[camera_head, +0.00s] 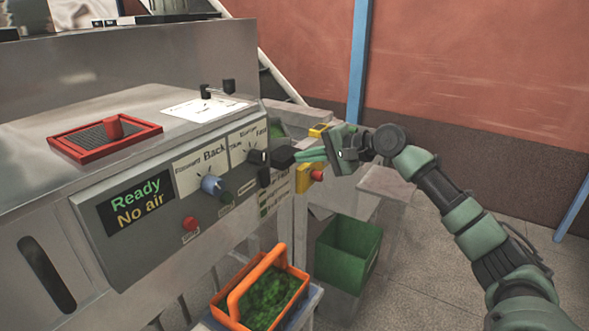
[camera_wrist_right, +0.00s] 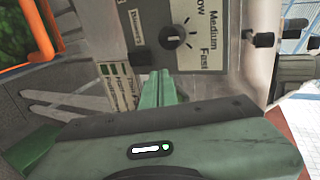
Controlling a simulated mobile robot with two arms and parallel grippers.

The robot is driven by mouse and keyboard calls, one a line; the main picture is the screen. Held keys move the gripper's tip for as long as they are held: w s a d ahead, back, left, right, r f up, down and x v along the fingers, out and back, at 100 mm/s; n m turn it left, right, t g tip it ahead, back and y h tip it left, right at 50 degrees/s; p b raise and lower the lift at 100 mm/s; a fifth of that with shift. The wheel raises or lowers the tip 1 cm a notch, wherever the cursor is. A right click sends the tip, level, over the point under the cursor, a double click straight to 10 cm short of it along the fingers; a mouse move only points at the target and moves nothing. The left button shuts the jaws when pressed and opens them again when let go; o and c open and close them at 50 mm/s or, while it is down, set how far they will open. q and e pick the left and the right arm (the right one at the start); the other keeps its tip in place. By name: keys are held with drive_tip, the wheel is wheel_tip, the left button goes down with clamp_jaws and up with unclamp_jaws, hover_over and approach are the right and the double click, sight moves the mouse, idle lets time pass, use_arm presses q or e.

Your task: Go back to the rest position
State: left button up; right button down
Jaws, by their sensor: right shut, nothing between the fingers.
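In the right wrist view the closed fingers (camera_wrist_right: 158,90) point toward the panel, below a black speed knob (camera_wrist_right: 173,37). I cannot tell whether they touch the machine. The panel display (camera_head: 138,203) reads "Ready" and "No air". My left gripper does not show.
An orange-handled basket (camera_head: 222,312) with green contents stands in front of the machine. A green bin (camera_head: 346,250) is on the right below my arm. A red-framed grate (camera_head: 105,134) lies on the machine top. Floor (camera_head: 430,270) at right is clear.

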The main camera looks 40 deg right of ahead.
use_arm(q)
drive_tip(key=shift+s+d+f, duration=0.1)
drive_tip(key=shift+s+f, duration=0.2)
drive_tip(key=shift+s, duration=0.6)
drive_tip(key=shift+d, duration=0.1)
